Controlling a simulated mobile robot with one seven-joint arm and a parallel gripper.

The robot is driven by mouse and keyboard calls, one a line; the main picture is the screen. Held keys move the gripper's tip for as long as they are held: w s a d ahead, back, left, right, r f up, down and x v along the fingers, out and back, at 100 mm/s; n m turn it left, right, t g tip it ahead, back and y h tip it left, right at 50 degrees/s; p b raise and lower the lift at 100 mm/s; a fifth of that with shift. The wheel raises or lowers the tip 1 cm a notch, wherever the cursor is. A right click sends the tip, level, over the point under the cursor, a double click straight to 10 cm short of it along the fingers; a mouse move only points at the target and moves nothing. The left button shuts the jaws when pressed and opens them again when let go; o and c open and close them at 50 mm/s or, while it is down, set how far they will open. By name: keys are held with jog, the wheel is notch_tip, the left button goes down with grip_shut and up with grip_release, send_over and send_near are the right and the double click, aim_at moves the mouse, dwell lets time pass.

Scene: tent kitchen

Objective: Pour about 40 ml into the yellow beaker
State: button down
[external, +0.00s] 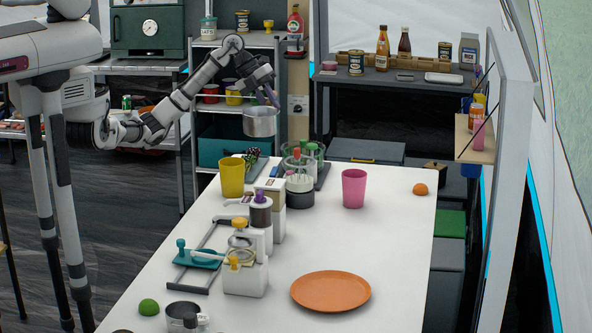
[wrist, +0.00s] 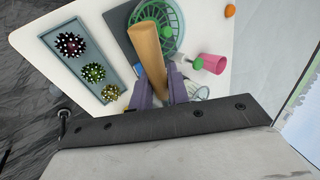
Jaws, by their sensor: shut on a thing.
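My gripper (external: 271,93) is shut and pointed down, above and beyond the table's far left corner. A grey metal pot (external: 260,122) hangs at its fingertips, in the air. In the wrist view, a tan bar-like thing (wrist: 148,50) stands at my purple fingers (wrist: 163,88); I cannot tell whether it is the pot's handle. The pot's contents are hidden. The yellow beaker (external: 232,177) stands upright on the table's far left, below and left of the pot, apart from it. Its inside is not clear.
A pink beaker (external: 353,188) stands on the white table (external: 390,240). A tray with spiky balls (wrist: 70,22) and a green-topped device (external: 305,150) are near the far end. Several kitchen devices line the left. An orange plate (external: 331,291) lies nearer. The right middle is clear.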

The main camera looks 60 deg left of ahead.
notch_tip(320, 180, down, 9)
dwell(0.3)
jog(key=shift+s+r, duration=0.1)
jog(key=shift+r, duration=0.1)
jog(key=s+r+t+b, duration=0.2)
jog(key=s+r, duration=0.1)
jog(key=s+d+r+m+t+b, duration=0.1)
jog(key=s+r+t+b, duration=0.1)
jog(key=s+r, duration=0.1)
jog(key=s+d+r+m+t+b, duration=0.1)
jog(key=s+r+t+b, duration=0.1)
jog(key=r+b, duration=0.1)
jog(key=shift+s+d+r+t+y, duration=0.1)
jog(key=shift+s+r+t+y, duration=0.1)
jog(key=shift+r, duration=0.25)
jog(key=shift+s+d+r+t+y, duration=0.1)
jog(key=shift+s+r+t+y, duration=0.1)
jog(key=shift+r, duration=0.25)
jog(key=shift+s+d+r+m+t+b, duration=0.25)
jog(key=shift+s+r+m+t+b, duration=0.25)
jog(key=shift+s+r+t+b, duration=0.5)
jog(key=shift+s+f+b, duration=0.25)
jog(key=shift+s+b, duration=0.1)
jog(key=shift+b, duration=0.35)
